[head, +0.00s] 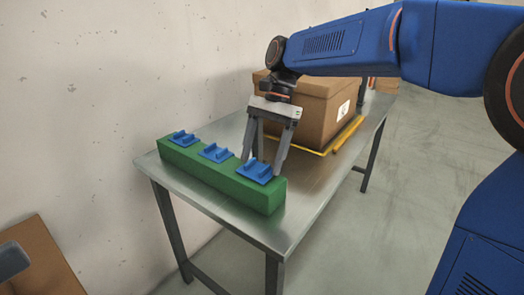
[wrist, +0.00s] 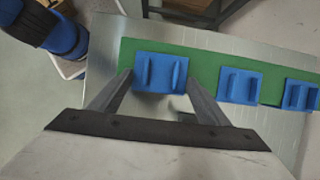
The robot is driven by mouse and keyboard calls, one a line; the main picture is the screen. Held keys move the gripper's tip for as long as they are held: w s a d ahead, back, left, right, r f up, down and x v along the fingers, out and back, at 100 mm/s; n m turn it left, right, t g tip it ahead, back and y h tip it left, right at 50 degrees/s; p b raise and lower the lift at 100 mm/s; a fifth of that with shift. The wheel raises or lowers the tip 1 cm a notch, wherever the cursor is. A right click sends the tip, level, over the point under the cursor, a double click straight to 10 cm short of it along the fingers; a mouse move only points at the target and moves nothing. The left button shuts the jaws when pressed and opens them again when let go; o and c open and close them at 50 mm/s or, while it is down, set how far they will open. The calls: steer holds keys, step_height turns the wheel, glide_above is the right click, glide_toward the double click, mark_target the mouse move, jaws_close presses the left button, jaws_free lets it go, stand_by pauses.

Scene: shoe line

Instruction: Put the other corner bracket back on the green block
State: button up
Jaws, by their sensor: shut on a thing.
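A long green block (head: 222,184) lies along the table's near left edge. Three blue corner brackets show in a row over its top: one at the far left end (head: 183,138), one in the middle (head: 215,152) and one near the right end (head: 255,172). My gripper (head: 263,166) reaches down from above and is shut on the right-end bracket. In the wrist view, its two fingers flank that bracket (wrist: 161,73), with the middle bracket (wrist: 240,86) and the far one (wrist: 300,95) standing clear to the right. Whether the held bracket touches the block fully is hard to tell.
The metal table (head: 290,222) has bare top around the block. A cardboard box (head: 312,105) stands behind my gripper, beside a yellow-edged frame (head: 340,140). The wall is close on the left. Another brown box (head: 38,262) is at the lower left.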

steer(key=shift+s+f, duration=0.1)
steer(key=shift+f, duration=0.8)
steer(key=shift+c, duration=0.5)
steer(key=shift+w+r, duration=0.2)
steer(key=shift+w, duration=0.25)
steer(key=o, duration=1.5)
steer(key=shift+w+r, duration=0.1)
steer(key=shift+w, duration=0.05)
steer(key=shift+o, duration=0.2)
steer(key=shift+r, duration=0.15)
steer(key=shift+w+a+r, duration=0.1)
steer(key=shift+w+r, duration=0.15)
steer(key=shift+r, duration=0.6)
steer(key=shift+w+r, duration=0.1)
steer(key=shift+r, duration=0.3)
steer(key=shift+s+r, duration=0.2)
steer(key=shift+r, duration=0.8)
steer(key=shift+s+r, duration=0.15)
steer(key=shift+r, duration=0.85)
